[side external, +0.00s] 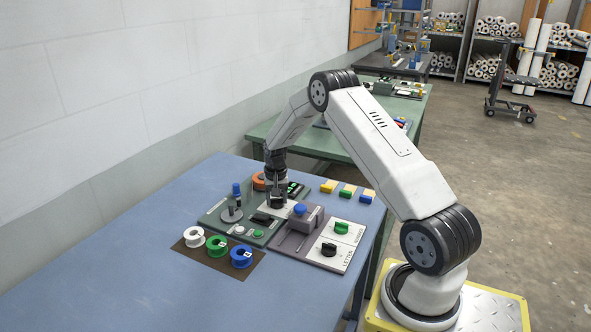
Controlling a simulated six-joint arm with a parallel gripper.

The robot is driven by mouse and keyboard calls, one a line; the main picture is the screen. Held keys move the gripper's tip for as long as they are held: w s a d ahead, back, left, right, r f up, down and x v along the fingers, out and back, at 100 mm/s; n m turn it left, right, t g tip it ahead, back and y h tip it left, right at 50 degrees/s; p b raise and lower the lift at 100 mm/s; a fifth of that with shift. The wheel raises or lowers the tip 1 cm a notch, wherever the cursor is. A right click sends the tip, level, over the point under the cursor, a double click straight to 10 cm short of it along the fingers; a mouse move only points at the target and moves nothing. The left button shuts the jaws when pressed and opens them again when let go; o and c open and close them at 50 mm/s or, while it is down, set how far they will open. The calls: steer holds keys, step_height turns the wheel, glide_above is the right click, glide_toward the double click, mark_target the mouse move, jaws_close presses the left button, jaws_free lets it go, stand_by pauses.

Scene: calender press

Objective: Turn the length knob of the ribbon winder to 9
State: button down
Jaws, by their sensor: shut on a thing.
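The ribbon winder (213,219) is a green panel on the blue table, with a blue-topped post, an orange spool and a small dark display with green digits. The digits are too small to read. My gripper (278,203) points straight down over the right part of this panel, shut on what appears to be the length knob. The fingers hide the knob, so its pointer and setting cannot be read.
A grey press block with a blue top (301,218) stands close right of my gripper, beside a white panel with green and black knobs (341,227). White, green and blue spools (217,245) lie in front. Coloured blocks (347,190) sit behind. The table's front left is clear.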

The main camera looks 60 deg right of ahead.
mark_target(277, 199)
steer(key=m, duration=0.3)
steer(key=shift+m, duration=2.2)
steer(key=shift+c, duration=0.3)
jaws_free()
steer(key=shift+r, duration=3.95)
